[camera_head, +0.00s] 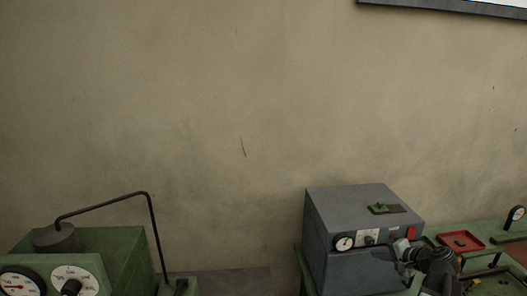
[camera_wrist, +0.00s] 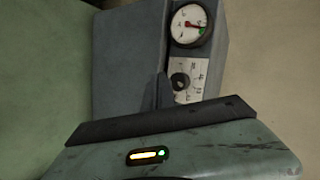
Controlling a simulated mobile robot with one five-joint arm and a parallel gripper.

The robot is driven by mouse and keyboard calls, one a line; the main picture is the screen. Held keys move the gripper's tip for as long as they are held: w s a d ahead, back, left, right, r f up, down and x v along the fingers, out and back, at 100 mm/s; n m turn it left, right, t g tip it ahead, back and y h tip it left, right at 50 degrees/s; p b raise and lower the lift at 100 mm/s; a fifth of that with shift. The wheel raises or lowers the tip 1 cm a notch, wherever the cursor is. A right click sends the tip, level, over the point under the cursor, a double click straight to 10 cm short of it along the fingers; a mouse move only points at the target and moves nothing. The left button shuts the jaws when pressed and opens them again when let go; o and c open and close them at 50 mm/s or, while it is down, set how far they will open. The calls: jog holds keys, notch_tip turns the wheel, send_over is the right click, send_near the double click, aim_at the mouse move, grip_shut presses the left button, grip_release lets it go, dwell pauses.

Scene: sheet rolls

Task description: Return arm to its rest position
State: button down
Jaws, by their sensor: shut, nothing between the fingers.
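My gripper shows in the wrist view as a worn green-grey housing with a small yellow and green light, a dark plate along its edge, and a narrow grey finger tip (camera_wrist: 165,92) beyond it. Its fingers are together with nothing held. Behind it stands a grey machine (camera_wrist: 122,60) with a red-and-white dial and a knob panel. In the head view the grey machine (camera_head: 358,212) stands at the lower right. My dark arm and its green-grey end (camera_head: 402,249) are at its right front corner. Whether they touch the machine I cannot tell.
A green cabinet (camera_head: 120,250) with dials and a bent black rod (camera_head: 152,215) stands at the lower left. A bare wall fills the background.

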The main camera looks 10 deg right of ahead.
jog(key=w+a+f+n+g+y, duration=0.1)
jog(key=a+f+n+g, duration=0.15)
jog(key=a, duration=0.55)
jog(key=w+a+f+n+g, duration=0.2)
jog(key=a+f, duration=0.1)
jog(key=a, duration=0.4)
jog(key=s+a+f+n+g+h, duration=0.1)
jog(key=s+a+f+n+g, duration=0.1)
jog(key=a, duration=0.6)
jog(key=s+a+f+n+g+h+b, duration=0.1)
jog(key=s+a+f+n+g, duration=0.1)
jog(key=a, duration=0.6)
jog(key=s+a+f+n+g+h+b, duration=0.1)
jog(key=s+a+f+n+g, duration=0.1)
jog(key=a+n, duration=0.3)
jog(key=s+a+f, duration=0.1)
jog(key=a, duration=0.2)
jog(key=shift+f+h, duration=0.3)
jog(key=shift+h, duration=0.1)
jog(key=shift+g, duration=0.25)
